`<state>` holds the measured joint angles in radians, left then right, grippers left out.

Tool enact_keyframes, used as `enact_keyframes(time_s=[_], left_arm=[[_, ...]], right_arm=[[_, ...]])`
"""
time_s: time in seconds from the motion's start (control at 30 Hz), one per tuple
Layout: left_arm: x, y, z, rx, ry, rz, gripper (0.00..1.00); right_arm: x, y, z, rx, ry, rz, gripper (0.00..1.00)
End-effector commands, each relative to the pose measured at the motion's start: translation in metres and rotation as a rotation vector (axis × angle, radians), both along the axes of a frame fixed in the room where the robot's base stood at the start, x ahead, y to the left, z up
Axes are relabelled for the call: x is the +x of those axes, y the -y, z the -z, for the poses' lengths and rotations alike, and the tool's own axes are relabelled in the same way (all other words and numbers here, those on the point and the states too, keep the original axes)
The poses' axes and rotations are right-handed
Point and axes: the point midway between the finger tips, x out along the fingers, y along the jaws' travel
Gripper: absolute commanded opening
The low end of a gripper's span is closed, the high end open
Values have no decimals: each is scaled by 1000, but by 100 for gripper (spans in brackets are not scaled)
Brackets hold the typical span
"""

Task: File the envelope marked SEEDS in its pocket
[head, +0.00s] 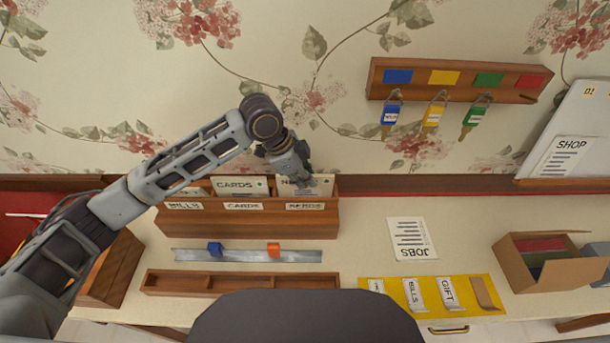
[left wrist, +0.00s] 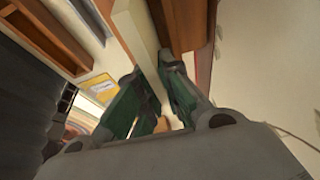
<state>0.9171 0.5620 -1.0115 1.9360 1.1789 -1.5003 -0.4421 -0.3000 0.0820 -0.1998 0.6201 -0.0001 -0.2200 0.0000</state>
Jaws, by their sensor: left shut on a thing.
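The wooden organizer (head: 270,222) has three pockets in a row against the wall, labelled BILLS, CARDS and, at the right, a word that seems to be SEEDS but is hard to read. A cream envelope (head: 322,184) stands upright in the right pocket, its lower part hidden behind the front wall. Its printed word is partly covered by my gripper. My left gripper (head: 303,180) is shut on this envelope near its top edge. In the left wrist view my left gripper's fingers (left wrist: 160,95) close around a pale upright edge (left wrist: 140,35). My right gripper is not in view.
A CARDS envelope (head: 240,186) stands in the middle pocket. A metal strip (head: 247,256) and a shallow wooden tray (head: 240,283) lie in front. A JOBS sheet (head: 412,240), a yellow mat (head: 430,293) and an open box (head: 545,262) are to the right.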

Motion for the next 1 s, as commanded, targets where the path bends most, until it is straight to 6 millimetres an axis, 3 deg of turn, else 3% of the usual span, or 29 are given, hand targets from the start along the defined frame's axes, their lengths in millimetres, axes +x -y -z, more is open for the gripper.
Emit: enact_keyframes(time_s=[0.67, 0.7, 0.83, 1.0], left_arm=[[0, 0, 8, 0, 0, 0, 0], [0, 0, 8, 0, 0, 0, 13], [0, 0, 8, 0, 0, 0, 29], [0, 0, 8, 0, 0, 0, 33]], right_arm=[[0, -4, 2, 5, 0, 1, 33], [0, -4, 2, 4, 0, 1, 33], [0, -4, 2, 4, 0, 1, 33], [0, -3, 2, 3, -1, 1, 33]])
